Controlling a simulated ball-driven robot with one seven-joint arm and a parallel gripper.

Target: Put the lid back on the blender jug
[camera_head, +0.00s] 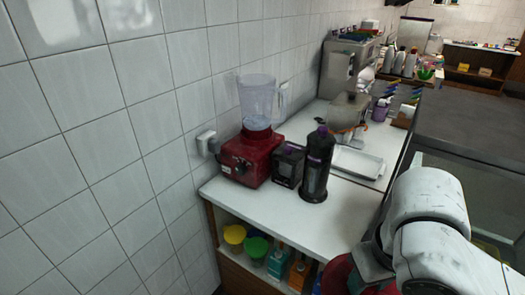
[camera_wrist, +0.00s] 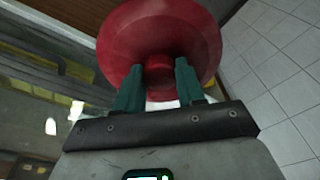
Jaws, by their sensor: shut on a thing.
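The clear blender jug (camera_head: 256,100) stands upright on the red blender base (camera_head: 246,160), at the left end of the white counter against the tiled wall. No lid shows on its top. My gripper (camera_wrist: 161,72) is shut on the red round lid (camera_wrist: 205,35), its teal fingers on either side of the lid's central knob. In the head view the lid (camera_head: 340,277) shows partly at the bottom edge, low in front of the counter and well apart from the jug. My arm hides part of it, and my fingers are hidden there.
A black box (camera_head: 288,165) and a tall dark bottle (camera_head: 316,168) stand right of the blender. A white tray (camera_head: 358,162) lies behind them. A wall socket (camera_head: 206,143) is left of the base. Shelves below the counter hold coloured tubs and bottles. The counter's front is clear.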

